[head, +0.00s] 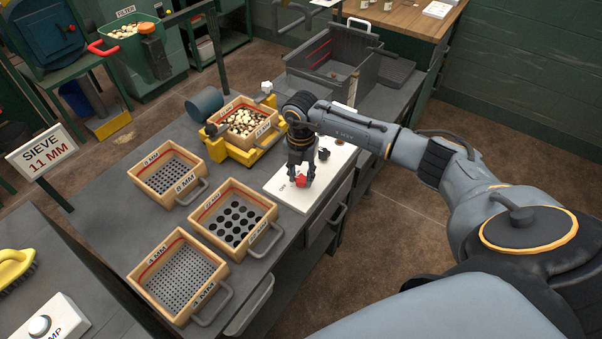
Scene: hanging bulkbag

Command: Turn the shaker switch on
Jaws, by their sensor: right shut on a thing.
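A white switch panel (288,198) lies on the grey workbench, right of the sieves. My right gripper (301,183) points down over the panel, shut on a red switch knob (301,179). Lettering on the panel is too small to read fully. A black knob (323,154) stands farther back on the same panel. Behind the panel, the yellow shaker (217,152) carries a wooden sieve (246,122) full of pale and dark pieces. My left gripper is not in view.
Three empty wooden sieves stand on the bench (112,202): the 8 MM sieve (186,190), a round-holed sieve (250,248) and the 4 MM sieve (160,308). A grey bin (305,62) stands at the back. A "SIEVE 11 MM" sign (44,150) stands at left.

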